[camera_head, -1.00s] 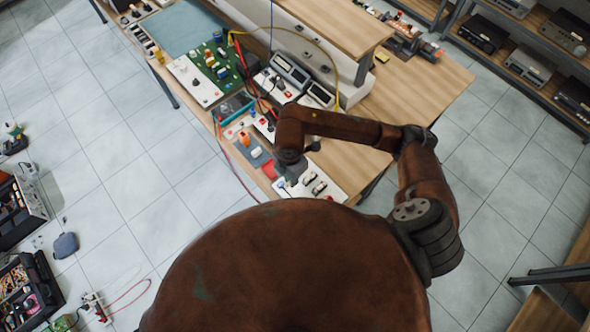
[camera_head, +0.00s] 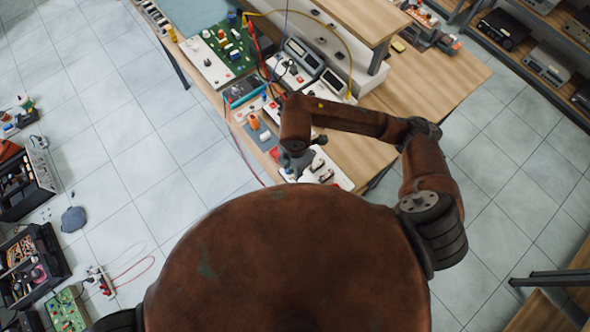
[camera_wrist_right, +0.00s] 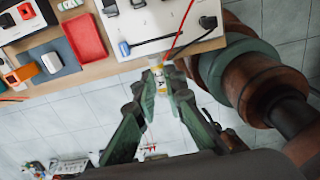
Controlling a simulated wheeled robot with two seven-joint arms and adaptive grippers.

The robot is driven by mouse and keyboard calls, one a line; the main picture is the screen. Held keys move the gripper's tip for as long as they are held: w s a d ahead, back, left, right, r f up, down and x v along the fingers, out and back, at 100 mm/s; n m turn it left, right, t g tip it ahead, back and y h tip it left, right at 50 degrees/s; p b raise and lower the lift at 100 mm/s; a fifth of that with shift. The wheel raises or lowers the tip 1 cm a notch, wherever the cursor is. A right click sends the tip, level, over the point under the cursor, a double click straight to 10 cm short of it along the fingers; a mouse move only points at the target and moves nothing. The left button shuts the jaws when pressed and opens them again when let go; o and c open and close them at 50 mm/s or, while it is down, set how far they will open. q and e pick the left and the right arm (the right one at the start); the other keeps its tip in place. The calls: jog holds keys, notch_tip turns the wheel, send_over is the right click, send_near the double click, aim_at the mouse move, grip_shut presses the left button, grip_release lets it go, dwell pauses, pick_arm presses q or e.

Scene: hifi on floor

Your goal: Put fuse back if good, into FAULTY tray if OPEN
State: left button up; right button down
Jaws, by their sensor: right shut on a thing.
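My right gripper (camera_wrist_right: 161,78) is shut on a small fuse (camera_wrist_right: 160,80) with a pale, yellowish body. The fuse is held between the fingertips, just off the front edge of the bench and above the floor in the wrist view. In the head view the right gripper (camera_head: 295,168) is over the bench's near edge, and the fuse cannot be made out. A red tray (camera_wrist_right: 85,37) lies on the bench, left of the gripper in the wrist view. A white panel (camera_wrist_right: 160,24) with dark and pale fittings and a red lead is beside it. No tray lettering is readable. My left gripper is not in view.
The wooden bench (camera_head: 440,85) carries meters (camera_head: 333,82), a green circuit board (camera_head: 236,48) and loose leads. A grey mat (camera_wrist_right: 52,60) with small parts lies left of the red tray. Open crates (camera_head: 30,262) stand on the tiled floor at left.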

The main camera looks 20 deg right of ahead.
dwell(0.3)
jog(key=shift+r+p, duration=2.9)
jog(key=shift+r, duration=0.85)
